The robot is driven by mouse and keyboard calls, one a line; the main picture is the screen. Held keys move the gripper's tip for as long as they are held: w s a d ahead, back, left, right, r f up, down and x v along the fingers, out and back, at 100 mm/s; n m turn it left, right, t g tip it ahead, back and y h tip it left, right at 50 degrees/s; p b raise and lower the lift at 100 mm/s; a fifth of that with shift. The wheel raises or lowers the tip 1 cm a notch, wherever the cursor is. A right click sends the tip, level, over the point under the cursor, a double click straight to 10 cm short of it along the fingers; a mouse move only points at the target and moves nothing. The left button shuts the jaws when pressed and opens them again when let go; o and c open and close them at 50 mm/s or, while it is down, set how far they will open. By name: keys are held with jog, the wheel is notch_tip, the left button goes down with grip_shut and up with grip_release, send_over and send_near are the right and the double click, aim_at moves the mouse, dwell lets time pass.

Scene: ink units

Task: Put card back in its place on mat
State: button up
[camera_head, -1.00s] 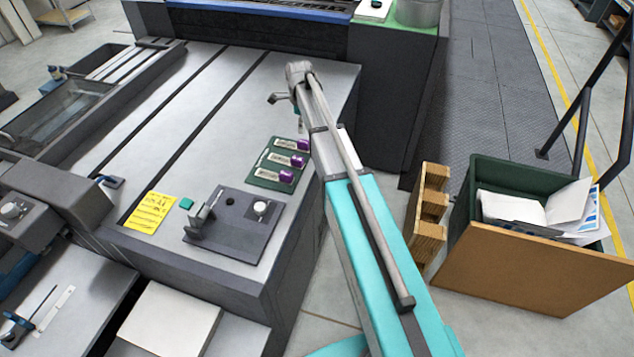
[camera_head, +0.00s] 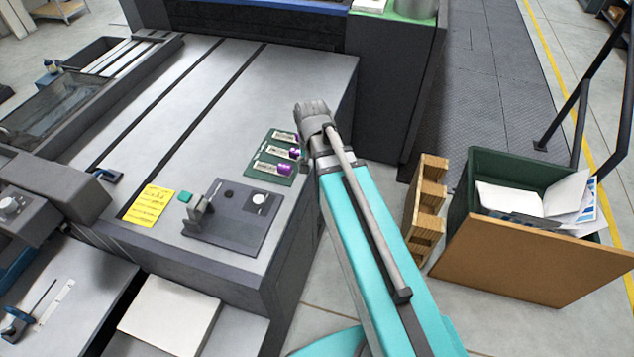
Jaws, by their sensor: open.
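A yellow card (camera_head: 149,206) with dark printed lines lies flat near the front left of the grey table. A green mat (camera_head: 258,171) lies by the table's right side and bears three white-labelled pieces with purple ends (camera_head: 271,168). I cannot tell which spot on a mat belongs to the card. The end of my arm stands just right of the green mat. The fingers of my gripper are hidden behind the wrist, and nothing held shows.
A dark plate (camera_head: 235,233) with an upright fixture (camera_head: 199,215) and a round white piece (camera_head: 259,199) sits right of the card. A bin of papers (camera_head: 475,168) and a wooden pallet (camera_head: 426,210) stand right of my arm.

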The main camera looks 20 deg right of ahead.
jog(key=s+n, duration=0.4)
jog(key=s, duration=0.2)
jog(key=shift+a+n, duration=0.2)
jog(key=shift+n, duration=0.1)
